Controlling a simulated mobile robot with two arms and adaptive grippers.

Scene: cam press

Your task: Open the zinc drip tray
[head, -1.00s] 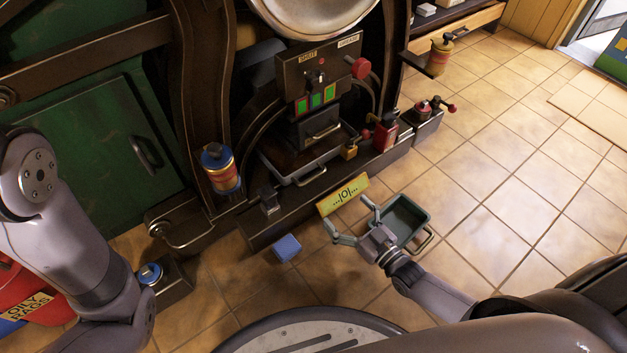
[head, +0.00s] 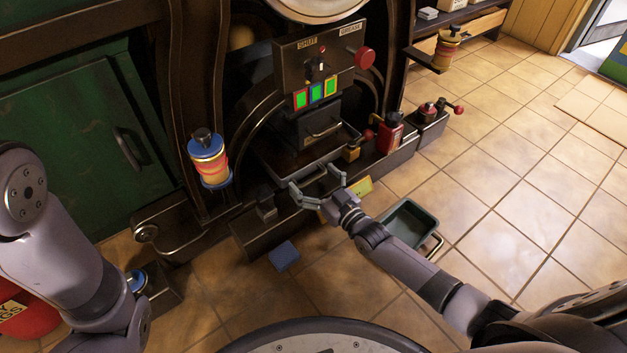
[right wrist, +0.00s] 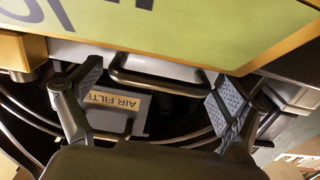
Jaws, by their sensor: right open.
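The zinc drip tray (head: 285,177) is a shallow grey metal tray low in the front of the press, below the control panel. My right gripper (head: 312,182) is at its front, open, with its fingers spread. In the right wrist view the tray's dark bar handle (right wrist: 160,78) lies between the two open fingers (right wrist: 155,92), with a gap at each side. I cannot tell how deep the fingertips reach. In the head view the gripper partly hides the tray's front and handle. My left arm is at the left edge; its gripper is out of view.
A grey-green bin (head: 408,222) stands on the floor by my right forearm. A yellow sign (head: 358,188) is partly behind the gripper. A blue block (head: 284,256) lies on the floor. A red can (head: 390,132) stands right of the tray.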

